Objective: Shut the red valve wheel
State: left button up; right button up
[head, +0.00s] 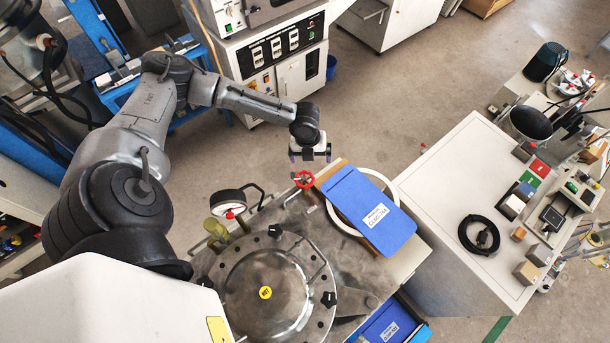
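The red valve wheel (304,179) sits at the far edge of the metal vessel top (330,240) in the head view. It is small, and its rim shows clear of the gripper. My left gripper (311,156) is just beyond and above the wheel in the picture. Its two fingers are spread apart with nothing seen between them, and it looks apart from the wheel. I cannot tell from the wheel how far it is turned. My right gripper is not in view.
A pressure gauge (229,202) stands left of the wheel. A blue clipboard (368,209) lies right of it, over a white ring (341,219). A round lid (268,289) with black knobs is nearer. A white table (440,205) with a coiled black cable (479,236) stands right.

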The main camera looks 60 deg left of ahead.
pick_arm(q)
jog(key=s+a+m+g, duration=0.1)
jog(key=s+m, duration=0.1)
jog(key=m, duration=0.3)
send_near(305, 178)
jog(key=shift+y, duration=0.4)
jog(key=f, duration=0.7)
jog(key=shift+d+f, duration=0.25)
jog(key=shift+d, duration=0.15)
jog(key=shift+f, duration=0.65)
jog(key=shift+c, duration=0.4)
jog(key=c, duration=0.8)
